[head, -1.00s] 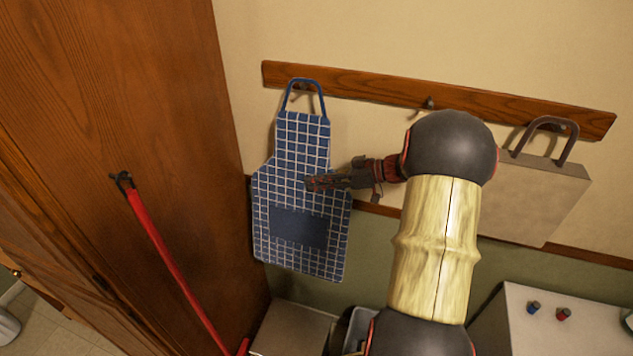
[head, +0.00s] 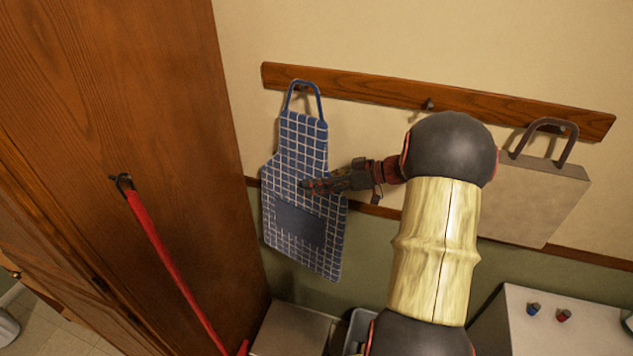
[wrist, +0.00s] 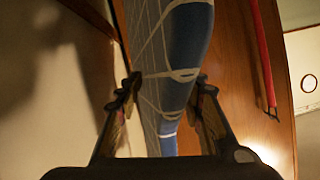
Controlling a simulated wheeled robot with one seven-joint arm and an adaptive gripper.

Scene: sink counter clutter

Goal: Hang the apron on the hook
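The blue-and-white checked apron (head: 298,160) hangs upright against the wall at the left of the wooden rail (head: 365,94). Its blue neck loop (head: 321,104) is around the left hook (head: 302,89). My gripper (head: 308,185) is at the middle of the apron, coming from the right. In the wrist view the two fingers (wrist: 168,92) stand well apart, and the apron (wrist: 185,50) shows edge-on between and beyond them. The fingers do not look closed on the cloth. The head view does not show the fingertips clearly.
A middle hook (head: 428,104) on the rail is bare. A beige bag (head: 530,200) hangs at the right. A red-handled pole (head: 170,260) leans by the brown wooden cabinet (head: 110,90) at the left. A white unit with two knobs (head: 580,330) stands at lower right.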

